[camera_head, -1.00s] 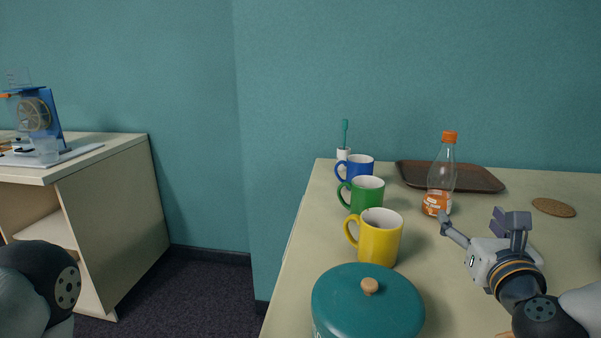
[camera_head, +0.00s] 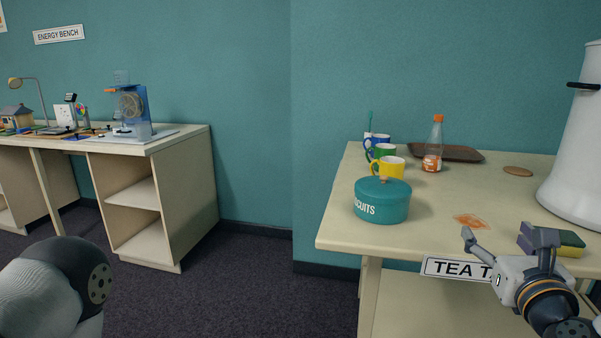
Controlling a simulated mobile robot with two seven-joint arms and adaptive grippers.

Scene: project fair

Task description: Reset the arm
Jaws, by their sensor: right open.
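My right gripper (camera_head: 508,240) is at the lower right of the head view. Its fingers are spread apart with nothing between them. It is in front of the tea table (camera_head: 340,222), near the table's front edge and a yellow and green sponge (camera_head: 568,246), which it partly covers. I cannot tell whether it touches the sponge. Part of my left arm (camera_head: 60,285) shows at the lower left; its gripper is out of view.
A teal biscuit tin (camera_head: 382,206), several mugs, an orange-capped bottle (camera_head: 433,150), a brown tray (camera_head: 458,153), a coaster (camera_head: 518,171) and a white urn (camera_head: 578,150) stand on the table. An orange stain (camera_head: 470,221) marks it. Another bench (camera_head: 190,141) stands left, with open floor between.

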